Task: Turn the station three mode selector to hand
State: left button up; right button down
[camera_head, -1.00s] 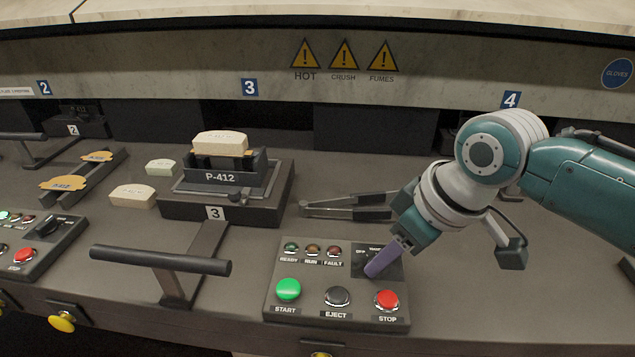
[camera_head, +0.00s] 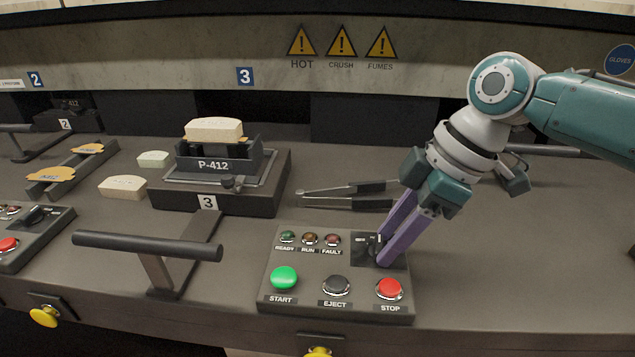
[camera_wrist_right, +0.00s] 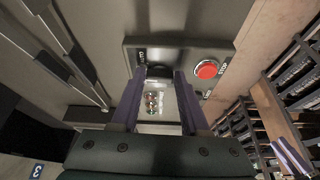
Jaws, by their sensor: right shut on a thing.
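The station three control box (camera_head: 300,243) stands on the bench front, right of the block marked 3. Its mode selector (camera_head: 366,246) is a dark knob on a black plate at the upper right of the box. My right gripper (camera_head: 379,254) reaches down from the right with its two purple fingers at the selector, shut on its knob. In the right wrist view the fingers (camera_wrist_right: 158,88) stand either side of the dark selector (camera_wrist_right: 158,71). The fingers partly hide the plate's lettering, so I cannot tell which mode the knob points to. My left gripper is not in view.
Close to the fingers are the red STOP button (camera_head: 389,288), the dark EJECT button (camera_head: 337,285) and the green START button (camera_head: 284,278). Tongs (camera_head: 345,195) lie behind the box. A black bar handle (camera_head: 148,244) stands to its left.

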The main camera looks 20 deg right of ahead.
jog(key=shift+n, duration=0.4)
jog(key=shift+c, duration=2)
grip_release()
jog(key=v, duration=1)
jog(key=shift+w+p, duration=0.2)
jog(key=shift+p, duration=0.1)
